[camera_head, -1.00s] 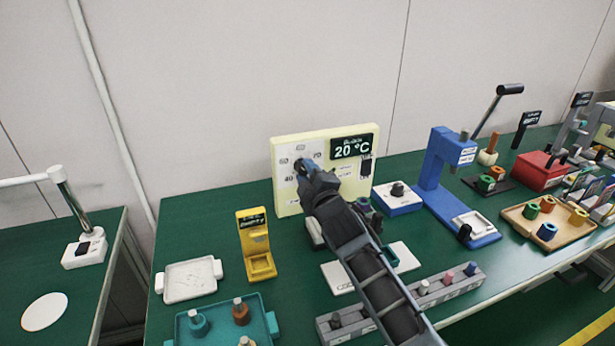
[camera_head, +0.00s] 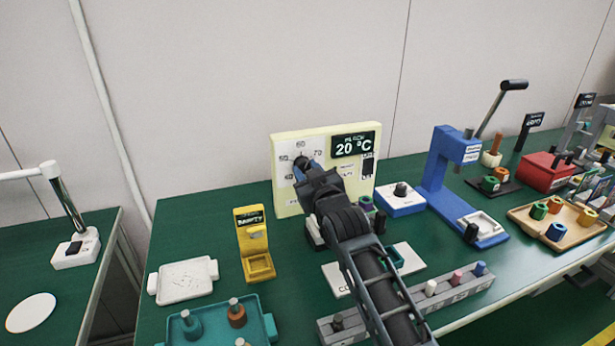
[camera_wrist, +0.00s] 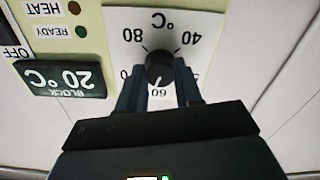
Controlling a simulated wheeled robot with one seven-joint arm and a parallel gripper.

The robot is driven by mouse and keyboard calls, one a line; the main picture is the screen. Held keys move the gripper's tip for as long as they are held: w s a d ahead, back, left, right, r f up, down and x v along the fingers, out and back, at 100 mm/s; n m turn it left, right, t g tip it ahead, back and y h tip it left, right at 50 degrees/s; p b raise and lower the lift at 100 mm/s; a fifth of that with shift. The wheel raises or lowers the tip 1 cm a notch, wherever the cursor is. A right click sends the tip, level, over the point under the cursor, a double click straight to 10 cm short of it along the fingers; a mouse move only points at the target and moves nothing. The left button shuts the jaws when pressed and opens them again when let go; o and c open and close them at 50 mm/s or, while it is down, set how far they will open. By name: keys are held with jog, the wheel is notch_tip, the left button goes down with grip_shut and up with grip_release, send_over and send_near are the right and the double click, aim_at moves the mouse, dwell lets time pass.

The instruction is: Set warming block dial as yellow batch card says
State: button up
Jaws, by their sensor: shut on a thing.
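The cream warming block panel (camera_head: 290,206) stands at the back of the green table. Its dial knob (camera_wrist: 158,68) is black and round, with a small pale mark that seems to point toward the 60 in the upside-down wrist view. The numbers 40, 60 and 80 show around it. My gripper (camera_head: 305,168) is at the dial; in the wrist view its fingers (camera_wrist: 158,88) are closed on both sides of the knob. The block display (camera_head: 353,145) reads 20 °C. The HEAT lamp (camera_wrist: 74,8) and READY lamp (camera_wrist: 80,31) look unlit. I cannot make out a yellow batch card.
A yellow stand (camera_head: 257,245) with a dark label, seemingly EMPTY, is left of the panel. A white tray (camera_head: 184,280) and teal tray (camera_head: 265,305) lie in front. A blue press (camera_head: 438,180) and blue-white dial box (camera_head: 400,199) stand right. My arm crosses above a grey rack (camera_head: 455,296).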

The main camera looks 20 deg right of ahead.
jog(key=m, duration=0.4)
jog(key=shift+f+m+b, duration=0.15)
jog(key=shift+m+b, duration=0.15)
jog(key=shift+b, duration=0.05)
jog(key=shift+m, duration=2.3)
jog(key=shift+a, duration=0.1)
jog(key=o, duration=1)
jog(key=shift+o, duration=0.2)
jog(key=s, duration=0.8)
